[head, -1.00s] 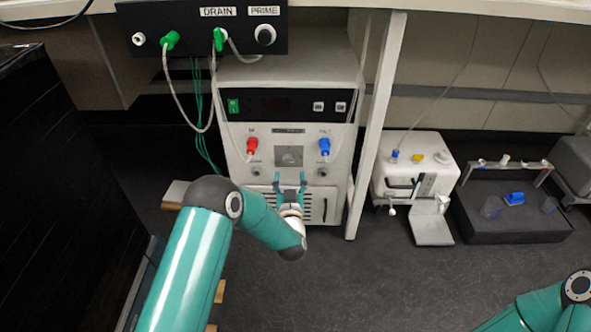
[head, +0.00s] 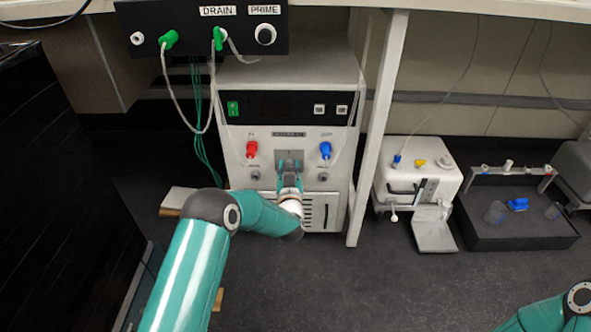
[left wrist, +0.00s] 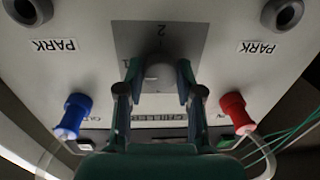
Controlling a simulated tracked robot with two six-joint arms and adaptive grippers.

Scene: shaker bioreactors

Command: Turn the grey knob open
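The grey knob (left wrist: 159,76) sits on a grey plate (left wrist: 185,40) marked 1 and 2, on the front of the white chiller unit (head: 290,85). In the left wrist view the fingers of my left gripper (left wrist: 159,82) are on both sides of the knob, close against it. In the head view my left gripper (head: 290,166) is in front of the plate (head: 289,154) and hides the knob. My right gripper is out of view; only part of my right arm shows at the lower right.
A red connector (head: 251,149) and a blue connector (head: 325,150) with tubes flank the plate. Two PARK ports (left wrist: 284,14) (left wrist: 28,10) are on the same panel. A white post (head: 378,130) stands right of the unit. A DRAIN/PRIME panel (head: 190,40) hangs above.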

